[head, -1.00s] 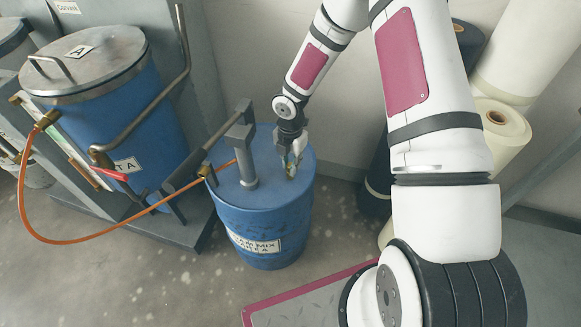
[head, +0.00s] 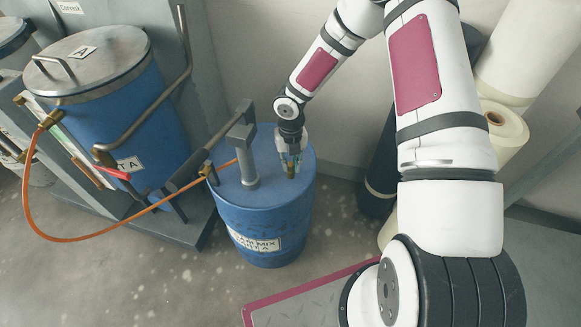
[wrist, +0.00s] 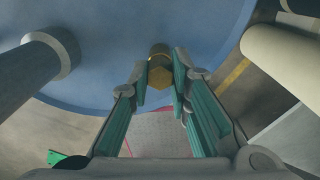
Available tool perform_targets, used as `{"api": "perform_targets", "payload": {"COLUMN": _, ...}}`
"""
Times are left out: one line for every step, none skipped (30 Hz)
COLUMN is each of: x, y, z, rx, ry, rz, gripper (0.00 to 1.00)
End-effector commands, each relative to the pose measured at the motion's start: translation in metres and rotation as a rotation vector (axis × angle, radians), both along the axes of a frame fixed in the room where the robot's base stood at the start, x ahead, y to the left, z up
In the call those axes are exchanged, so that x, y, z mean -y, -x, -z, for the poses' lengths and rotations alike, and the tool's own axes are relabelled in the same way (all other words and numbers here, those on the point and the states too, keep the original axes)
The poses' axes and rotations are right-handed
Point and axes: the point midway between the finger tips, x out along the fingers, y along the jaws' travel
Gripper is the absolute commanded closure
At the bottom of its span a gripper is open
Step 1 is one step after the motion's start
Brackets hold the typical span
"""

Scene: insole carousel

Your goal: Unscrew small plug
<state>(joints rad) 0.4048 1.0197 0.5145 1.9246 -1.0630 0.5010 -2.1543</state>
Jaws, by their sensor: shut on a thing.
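The small plug (wrist: 160,72) is a brass hex piece in the wrist view, between the tips of my gripper (wrist: 162,88). The green-padded fingers are shut on it from both sides. In the head view my gripper (head: 290,165) points down over the right part of the blue drum's top (head: 262,205), with a bit of brass at its tips. Whether the plug is still seated in the drum top or lifted clear of it, I cannot tell.
A grey hand pump (head: 246,160) stands on the drum top, left of my gripper. An orange hose (head: 95,237) runs from it to a blue tank (head: 125,115) at left. A cream roll (head: 503,130) stands at right. Open floor lies in front of the drum.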

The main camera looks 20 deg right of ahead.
Motion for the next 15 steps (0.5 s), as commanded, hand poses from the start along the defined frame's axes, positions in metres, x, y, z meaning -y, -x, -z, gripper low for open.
{"api": "perform_targets", "payload": {"x": 0.001, "y": 0.0008, "z": 0.0003, "rx": -0.002, "ry": 0.002, "rz": -0.01, "gripper": 1.0}}
{"api": "perform_targets", "payload": {"x": 0.001, "y": 0.0009, "z": 0.0004, "rx": -0.002, "ry": 0.002, "rz": -0.027, "gripper": 1.0}}
{"api": "perform_targets", "payload": {"x": 0.0011, "y": 0.001, "z": 0.0004, "rx": -0.002, "ry": 0.001, "rz": -0.062, "gripper": 1.0}}
{"api": "perform_targets", "payload": {"x": 0.001, "y": 0.0011, "z": 0.0004, "rx": -0.003, "ry": 0.001, "rz": -0.096, "gripper": 1.0}}
{"api": "perform_targets", "payload": {"x": 0.001, "y": 0.0012, "z": 0.0004, "rx": -0.003, "ry": 0.001, "rz": -0.136, "gripper": 1.0}}
{"api": "perform_targets", "payload": {"x": 0.001, "y": 0.0012, "z": 0.0006, "rx": -0.003, "ry": 0.001, "rz": -0.195, "gripper": 1.0}}
{"api": "perform_targets", "payload": {"x": 0.001, "y": 0.0012, "z": 0.0007, "rx": -0.003, "ry": 0.0, "rz": -0.239, "gripper": 1.0}}
{"api": "perform_targets", "payload": {"x": 0.0008, "y": 0.0011, "z": 0.0007, "rx": -0.003, "ry": 0.0, "rz": -0.28, "gripper": 1.0}}
{"api": "perform_targets", "payload": {"x": 0.0008, "y": 0.0011, "z": 0.0006, "rx": -0.003, "ry": 0.0, "rz": -0.335, "gripper": 1.0}}
{"api": "perform_targets", "payload": {"x": 0.001, "y": 0.0011, "z": 0.0006, "rx": -0.003, "ry": 0.0, "rz": -0.372, "gripper": 1.0}}
{"api": "perform_targets", "payload": {"x": 0.0013, "y": 0.001, "z": 0.0006, "rx": -0.003, "ry": 0.001, "rz": -0.407, "gripper": 1.0}}
{"api": "perform_targets", "payload": {"x": 0.0014, "y": 0.001, "z": 0.0006, "rx": -0.003, "ry": 0.001, "rz": -0.446, "gripper": 1.0}}
{"api": "perform_targets", "payload": {"x": 0.0013, "y": 0.001, "z": 0.0006, "rx": -0.003, "ry": 0.001, "rz": -0.469, "gripper": 1.0}}
{"api": "perform_targets", "payload": {"x": 0.0012, "y": 0.001, "z": 0.0005, "rx": -0.003, "ry": 0.001, "rz": -0.489, "gripper": 1.0}}
{"api": "perform_targets", "payload": {"x": 0.001, "y": 0.0009, "z": 0.0005, "rx": -0.002, "ry": 0.001, "rz": -0.506, "gripper": 1.0}}
